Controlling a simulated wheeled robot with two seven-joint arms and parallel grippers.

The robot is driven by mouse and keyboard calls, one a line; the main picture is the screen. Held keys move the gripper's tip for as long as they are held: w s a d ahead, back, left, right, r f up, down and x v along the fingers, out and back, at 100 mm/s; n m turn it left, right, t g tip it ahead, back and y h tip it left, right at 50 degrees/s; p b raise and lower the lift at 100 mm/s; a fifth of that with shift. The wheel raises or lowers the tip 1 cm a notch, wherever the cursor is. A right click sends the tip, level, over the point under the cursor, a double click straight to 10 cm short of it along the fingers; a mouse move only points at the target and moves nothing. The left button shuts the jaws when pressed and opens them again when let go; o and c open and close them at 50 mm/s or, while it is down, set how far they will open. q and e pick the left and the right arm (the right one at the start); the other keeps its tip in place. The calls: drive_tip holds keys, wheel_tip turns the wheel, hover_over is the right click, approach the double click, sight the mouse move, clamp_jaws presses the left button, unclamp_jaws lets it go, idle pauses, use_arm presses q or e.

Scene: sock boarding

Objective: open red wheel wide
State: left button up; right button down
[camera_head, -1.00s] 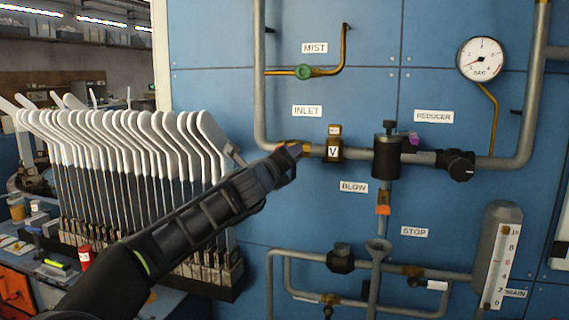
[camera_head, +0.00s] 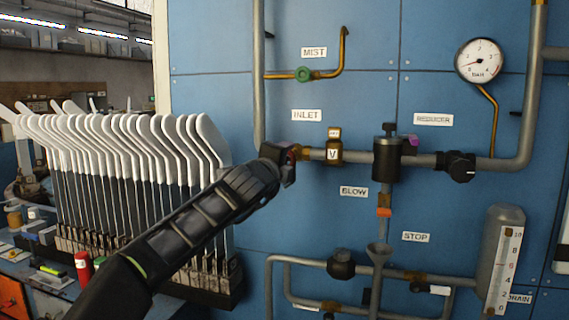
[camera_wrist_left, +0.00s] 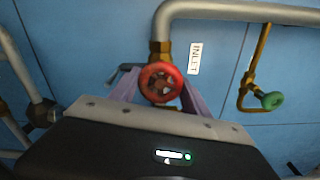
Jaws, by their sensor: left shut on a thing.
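The red wheel (camera_wrist_left: 161,82) sits on a brass valve by the INLET label (camera_wrist_left: 195,58) in the left wrist view. My left gripper (camera_wrist_left: 160,92) has its purple-grey fingers on either side of the wheel and is shut on it. In the head view my left gripper (camera_head: 284,158) is at the inlet pipe below the INLET label, and it hides nearly all of the wheel. My right gripper does not show.
A brass fitting marked V (camera_head: 334,150) and a dark reducer (camera_head: 388,158) are on the same pipe. A green wheel (camera_head: 303,74) is above. White sock boards (camera_head: 160,140) stand in a rack at left. A gauge (camera_head: 481,61) is at upper right.

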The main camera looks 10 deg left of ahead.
use_arm(q)
drive_tip(key=shift+f, duration=0.1)
drive_tip(key=o, duration=1.4)
drive_tip(key=s+b, duration=0.1)
drive_tip(key=s, duration=0.6)
drive_tip(key=shift+s+a+b, duration=0.2)
drive_tip(key=shift+s+b, duration=0.15)
drive_tip(key=shift+b, duration=0.05)
